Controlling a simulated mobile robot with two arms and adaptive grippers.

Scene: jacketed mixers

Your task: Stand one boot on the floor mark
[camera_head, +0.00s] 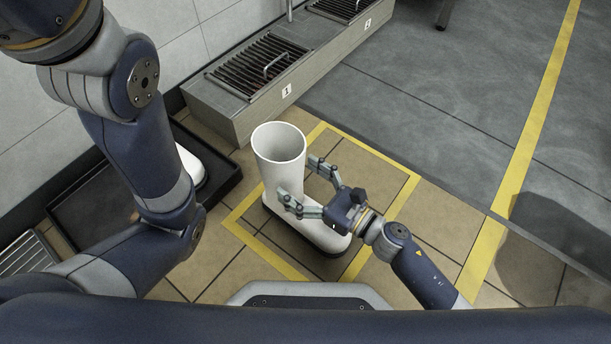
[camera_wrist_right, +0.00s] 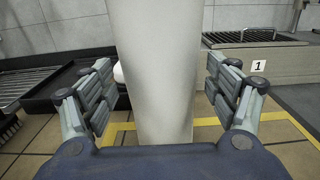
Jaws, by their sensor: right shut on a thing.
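A white boot (camera_head: 278,165) with a dark sole stands upright over the yellow square floor mark (camera_head: 387,159), its toe pointing to the lower right. The shaft also fills the middle of the right wrist view (camera_wrist_right: 153,70). A second white boot (camera_head: 191,166) is in the black tray (camera_head: 226,181) at the left, partly hidden by my left arm. My left gripper is out of view.
A low grey step (camera_head: 253,118) with grates and number labels runs along the wall behind the mark. A floor grate (camera_head: 25,254) lies at the far left. A long yellow line (camera_head: 535,125) crosses the floor at right. Grey floor beyond the step is clear.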

